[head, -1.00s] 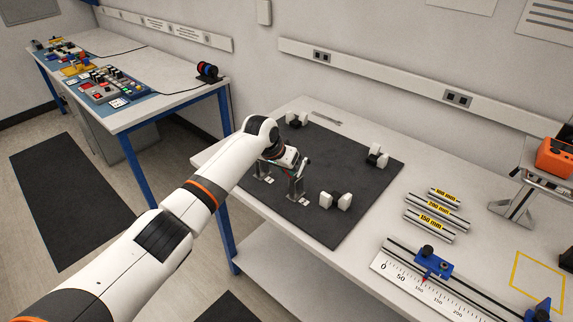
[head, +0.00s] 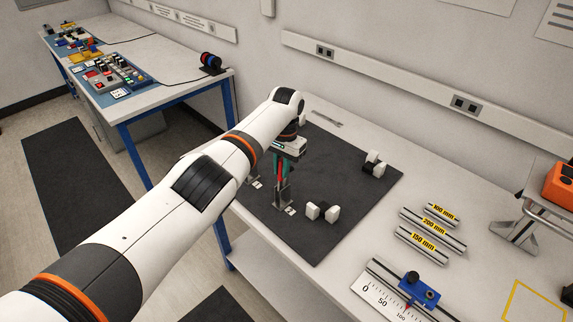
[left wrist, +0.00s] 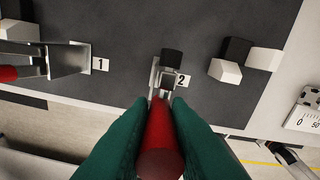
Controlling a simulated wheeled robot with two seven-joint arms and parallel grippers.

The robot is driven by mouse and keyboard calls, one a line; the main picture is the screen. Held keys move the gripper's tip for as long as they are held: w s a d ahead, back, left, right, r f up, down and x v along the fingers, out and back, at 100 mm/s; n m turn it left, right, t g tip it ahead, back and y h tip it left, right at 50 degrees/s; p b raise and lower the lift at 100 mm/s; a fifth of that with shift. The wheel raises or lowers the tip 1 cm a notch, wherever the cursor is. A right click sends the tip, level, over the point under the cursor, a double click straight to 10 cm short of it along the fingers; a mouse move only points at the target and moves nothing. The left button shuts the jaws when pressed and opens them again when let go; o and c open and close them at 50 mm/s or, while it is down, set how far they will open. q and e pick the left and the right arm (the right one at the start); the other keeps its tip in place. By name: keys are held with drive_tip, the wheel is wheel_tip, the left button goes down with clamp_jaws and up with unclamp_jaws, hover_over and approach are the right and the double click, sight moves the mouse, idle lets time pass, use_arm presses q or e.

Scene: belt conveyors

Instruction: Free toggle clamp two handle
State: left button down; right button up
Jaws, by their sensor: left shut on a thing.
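Toggle clamp two (head: 282,195) is a metal clamp on the dark mat, beside the label "2" (left wrist: 184,80). Its red handle (left wrist: 160,135) points up toward the left wrist camera and looks roughly upright. My left gripper (head: 283,168) points down from above, its green fingers shut on the red handle, one on each side. A black tip (left wrist: 172,57) shows just beyond the clamp's metal body in the left wrist view. Toggle clamp one (left wrist: 62,59), by the label "1" (left wrist: 101,65), has a red handle at the left edge. My right gripper is not in view.
White-and-black blocks (head: 322,212) stand on the mat (head: 340,170) right of clamp two, with another pair (head: 374,164) farther back. Labelled metal bars (head: 430,225) and a ruler fixture (head: 400,295) lie on the table to the right. The mat's middle is clear.

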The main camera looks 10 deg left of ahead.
use_arm(q)
drive_tip(key=shift+f, duration=0.1)
drive_tip(key=c, duration=1.3)
unclamp_jaws()
drive_tip(key=shift+c, duration=0.2)
wheel_tip(320, 180, up, 12)
drive_tip(key=b, duration=0.2)
drive_tip(key=shift+w+d, duration=0.4)
drive_tip(key=shift+w, duration=0.05)
